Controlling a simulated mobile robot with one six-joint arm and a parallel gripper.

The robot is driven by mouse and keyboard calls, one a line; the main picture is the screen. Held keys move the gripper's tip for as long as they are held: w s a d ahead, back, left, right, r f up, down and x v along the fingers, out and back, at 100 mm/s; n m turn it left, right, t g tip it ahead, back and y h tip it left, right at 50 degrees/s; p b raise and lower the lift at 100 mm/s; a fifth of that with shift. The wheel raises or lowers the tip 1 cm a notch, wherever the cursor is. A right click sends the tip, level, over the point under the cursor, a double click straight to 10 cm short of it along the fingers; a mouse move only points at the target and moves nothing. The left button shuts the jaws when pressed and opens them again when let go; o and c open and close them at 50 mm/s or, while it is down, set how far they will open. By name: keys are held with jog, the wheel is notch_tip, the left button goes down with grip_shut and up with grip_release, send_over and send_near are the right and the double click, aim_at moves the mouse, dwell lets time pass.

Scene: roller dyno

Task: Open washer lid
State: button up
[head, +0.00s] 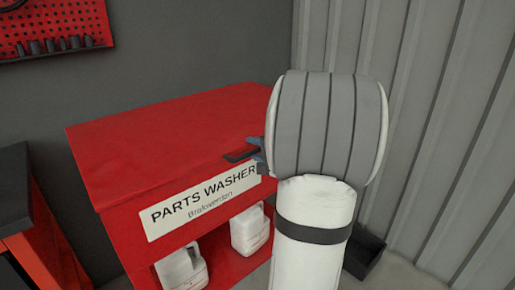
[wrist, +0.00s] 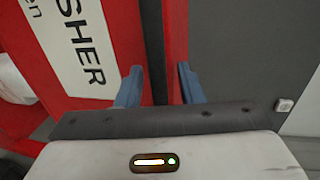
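The red parts washer (head: 110,235) stands in the middle of the head view, with its sloped red lid (head: 165,130) down. A short black handle (head: 238,156) sticks out at the lid's front edge, above the white "PARTS WASHER" sign (head: 200,200). My gripper (head: 257,153) is at the handle's right end, mostly hidden behind my arm. In the wrist view its two blue fingers (wrist: 160,85) are apart. A dark strip (wrist: 152,40) and a red edge run between them; I cannot tell whether the strip is the handle. Contact is not clear.
White jugs (head: 250,230) stand on the shelf below the sign. A dark bench (head: 15,190) is at the left, and a red tool board (head: 55,30) hangs on the wall. A corrugated wall (head: 430,110) closes the right side, with a black bin (head: 364,255) near it.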

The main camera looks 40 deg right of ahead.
jog(key=shift+w, duration=0.15)
jog(key=shift+c, duration=0.4)
jog(key=c, duration=0.4)
jog(key=shift+f, duration=0.15)
grip_shut()
